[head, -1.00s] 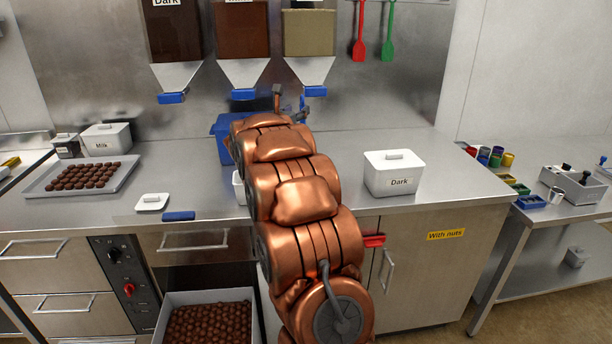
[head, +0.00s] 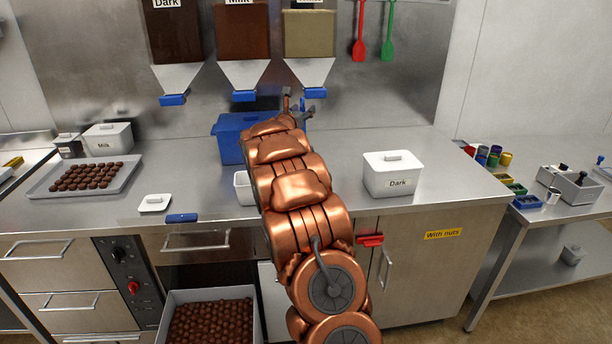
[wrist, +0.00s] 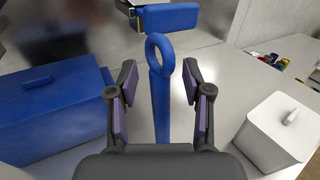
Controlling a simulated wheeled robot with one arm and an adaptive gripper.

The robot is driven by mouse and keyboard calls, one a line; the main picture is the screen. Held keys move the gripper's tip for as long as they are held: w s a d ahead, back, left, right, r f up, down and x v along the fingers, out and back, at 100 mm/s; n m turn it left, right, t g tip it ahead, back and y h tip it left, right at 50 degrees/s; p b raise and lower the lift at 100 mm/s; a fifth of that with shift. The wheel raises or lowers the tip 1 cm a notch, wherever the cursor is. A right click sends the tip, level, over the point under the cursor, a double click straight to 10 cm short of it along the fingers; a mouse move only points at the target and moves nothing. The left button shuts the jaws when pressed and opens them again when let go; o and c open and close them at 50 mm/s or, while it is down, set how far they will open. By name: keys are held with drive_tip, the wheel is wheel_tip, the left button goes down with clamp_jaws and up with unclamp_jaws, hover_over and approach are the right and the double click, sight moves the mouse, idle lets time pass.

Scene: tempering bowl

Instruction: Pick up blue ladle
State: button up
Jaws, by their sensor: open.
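The blue ladle (wrist: 160,105) shows in the wrist view as a long handle with a ring at its upper end. It runs between the two fingers of my gripper (wrist: 160,78), with a visible gap on each side. My gripper is open and does not appear to touch the handle. The ladle's lower part is hidden behind the gripper body. In the head view my gripper (head: 300,112) is small and mostly hidden beyond my copper arm, and a small bit of blue shows beside it.
A blue lidded box (head: 230,138) stands left of my arm, and a white "Dark" tub (head: 393,178) stands right. Dispensers with blue outlets (head: 245,96) hang above the counter.

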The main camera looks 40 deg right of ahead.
clamp_jaws()
idle(0.3)
idle(0.4)
